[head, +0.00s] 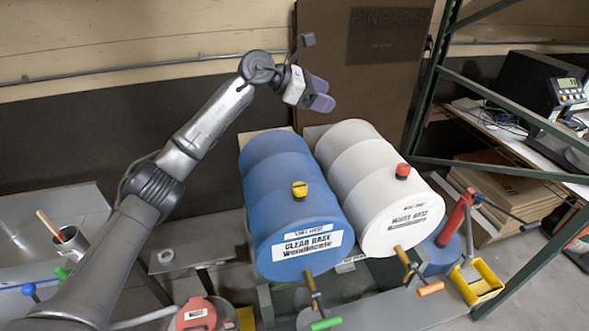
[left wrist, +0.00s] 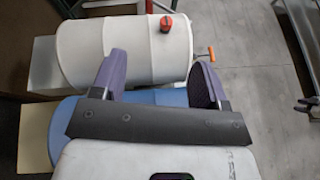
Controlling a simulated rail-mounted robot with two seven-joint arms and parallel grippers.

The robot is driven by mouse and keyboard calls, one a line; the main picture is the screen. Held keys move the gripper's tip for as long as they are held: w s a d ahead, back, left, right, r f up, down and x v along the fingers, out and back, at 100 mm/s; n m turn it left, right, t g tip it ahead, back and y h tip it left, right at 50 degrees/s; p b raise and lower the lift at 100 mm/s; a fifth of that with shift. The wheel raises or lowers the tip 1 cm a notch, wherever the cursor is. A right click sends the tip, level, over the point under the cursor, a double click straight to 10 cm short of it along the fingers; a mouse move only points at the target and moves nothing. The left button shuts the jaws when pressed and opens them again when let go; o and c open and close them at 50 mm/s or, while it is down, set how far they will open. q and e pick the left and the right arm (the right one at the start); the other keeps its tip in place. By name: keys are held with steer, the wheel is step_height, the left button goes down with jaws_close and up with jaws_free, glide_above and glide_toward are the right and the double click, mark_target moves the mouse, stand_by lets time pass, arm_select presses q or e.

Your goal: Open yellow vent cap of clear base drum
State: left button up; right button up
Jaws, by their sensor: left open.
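The blue clear base drum (head: 285,170) lies on its side with its labelled end facing me. The yellow vent cap (head: 299,189) sits on top of it near the labelled end, seated on the drum. My left gripper (head: 322,94) is open and empty, above and behind the drums, apart from the cap. In the left wrist view the open fingers (left wrist: 157,78) point toward the white drum, and the blue drum (left wrist: 66,130) is partly hidden below the gripper; the yellow cap is not visible there. My right gripper is not in view.
A white drum (head: 372,185) with a red cap (head: 402,171) lies right beside the blue one. Taps with a green handle (head: 325,323) and an orange handle (head: 430,289) stick out in front. A green rack post (head: 424,85) stands right. A yellow bin (head: 476,283) is at lower right.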

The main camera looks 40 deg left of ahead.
arm_select(q)
steer(key=s+a+f+m+g+y, duration=0.2)
steer(key=s+f+g, duration=0.1)
steer(key=f+g, duration=0.15)
steer(key=m+g+y, duration=0.2)
steer(key=m+g, duration=0.2)
steer(key=g, duration=0.1)
glide_toward(300, 186)
steer(key=shift+t, duration=0.25)
steer(key=x, duration=0.9)
steer(key=shift+s+f, duration=0.1)
steer(key=shift+s, duration=0.15)
steer(key=c, duration=0.9)
